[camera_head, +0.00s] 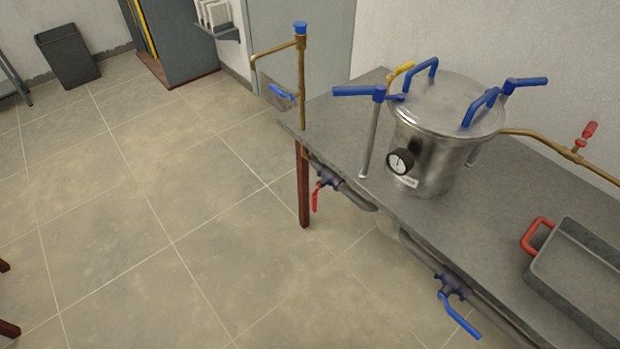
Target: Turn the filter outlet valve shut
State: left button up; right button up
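A steel pot-like vessel with a lid (437,130), perhaps the filter, stands on the bench. It has blue handles and a dial gauge (400,161). A brass pipe (530,134) leaves its right side and carries a red-handled valve (582,140). Under the bench's front edge are a valve with a hanging red lever (316,196) and one with a blue lever slanting down right (460,315). A blue-lever valve (283,92) sits on an upright brass pipe (301,70). No label tells which valve is the filter outlet. Neither gripper is in view.
A grey tray with a red handle (575,270) lies on the right of the grey bench (340,115). A dark bin (67,55) and a dark cabinet (180,40) stand at the back left. The tiled floor (180,230) left of the bench is largely clear.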

aim_at(457, 316)
jog(key=z, duration=1.8)
